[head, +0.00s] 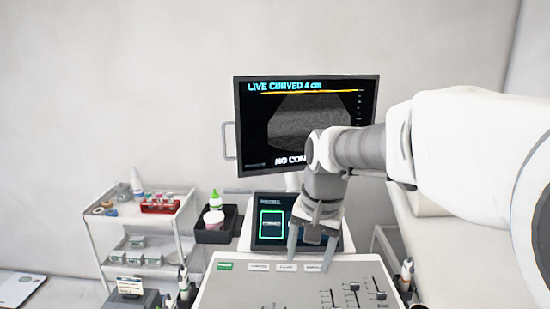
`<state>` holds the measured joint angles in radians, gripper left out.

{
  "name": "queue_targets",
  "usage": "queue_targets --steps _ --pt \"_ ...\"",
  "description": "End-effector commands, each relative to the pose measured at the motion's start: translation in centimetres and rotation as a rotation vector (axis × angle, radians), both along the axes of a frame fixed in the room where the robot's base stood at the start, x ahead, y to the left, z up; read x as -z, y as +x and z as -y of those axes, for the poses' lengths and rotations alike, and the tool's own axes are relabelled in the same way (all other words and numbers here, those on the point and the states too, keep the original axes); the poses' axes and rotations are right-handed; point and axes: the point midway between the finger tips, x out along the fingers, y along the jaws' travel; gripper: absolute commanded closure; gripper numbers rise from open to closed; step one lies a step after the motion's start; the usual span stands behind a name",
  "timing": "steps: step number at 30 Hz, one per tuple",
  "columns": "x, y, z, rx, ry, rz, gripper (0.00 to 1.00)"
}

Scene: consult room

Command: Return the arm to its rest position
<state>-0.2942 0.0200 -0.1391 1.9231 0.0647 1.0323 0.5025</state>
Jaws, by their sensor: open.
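My gripper (313,250) hangs at the end of my arm in the head view, fingers pointing down. The two fingers are apart, with nothing seen between them. It is in front of the lower touch screen (271,225) of the ultrasound machine and above the far edge of its control panel (290,278). I cannot tell whether the fingertips touch the machine. My arm comes in from the right and covers part of the large monitor (290,130), which reads "LIVE CURVED 4 cm".
A white trolley (118,222) at the left holds a red tube rack (160,204), a bottle and boxes. A black bin (220,234) with a green-capped bottle (215,199) sits beside the screen. Probes stand in holders at left (184,283) and right (406,272). An exam couch is at right.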

Motion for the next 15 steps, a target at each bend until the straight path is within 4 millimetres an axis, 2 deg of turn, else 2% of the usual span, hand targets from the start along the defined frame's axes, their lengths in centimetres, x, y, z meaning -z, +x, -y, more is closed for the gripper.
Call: queue_targets --steps 1,6,15 --pt "-0.9 -1.4 0.9 -0.020 0.002 0.029 0.28" --pt "-2.5 -5.6 3.1 -0.104 -0.013 0.113 0.28" --pt "-2.9 -13.0 6.1 -0.243 -0.097 0.259 0.28"
